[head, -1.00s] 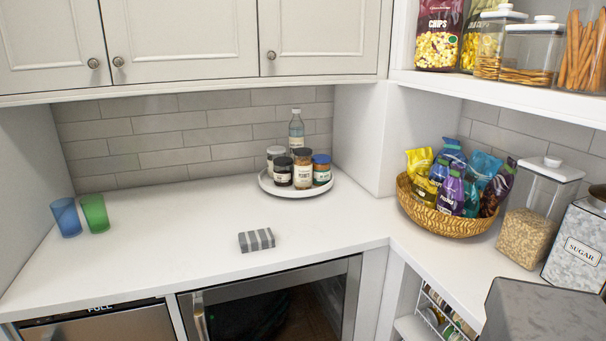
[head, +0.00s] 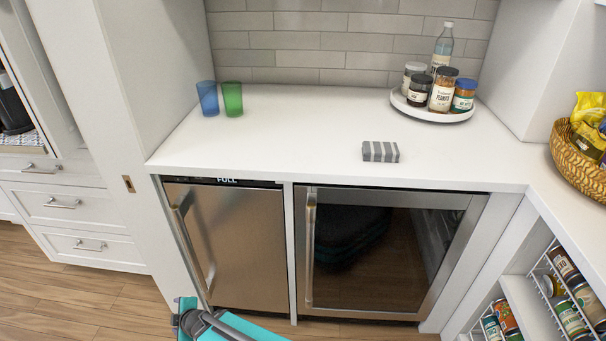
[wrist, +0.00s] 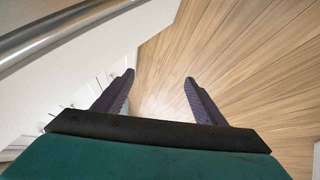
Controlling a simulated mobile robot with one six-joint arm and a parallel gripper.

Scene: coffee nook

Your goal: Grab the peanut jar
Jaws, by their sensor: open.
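The peanut jar (head: 443,90) has a dark lid and a label reading PEANUTS. It stands upright at the front of a round white tray (head: 432,115) on the counter, at the back right in the head view. Other jars and a bottle stand close around it. My gripper (wrist: 158,82) shows in the wrist view with its two dark fingers apart and nothing between them. It points toward the wooden floor, and the jar is not in that view. In the head view only teal and grey parts of my arm show at the bottom, below the counter.
A dark-lidded jar (head: 419,91), a blue-lidded jar (head: 464,95) and a bottle (head: 442,48) crowd the tray. A striped block (head: 380,151) lies in front. Blue (head: 207,98) and green (head: 232,98) cups stand left. A basket (head: 577,152) is at right. The counter's middle is clear.

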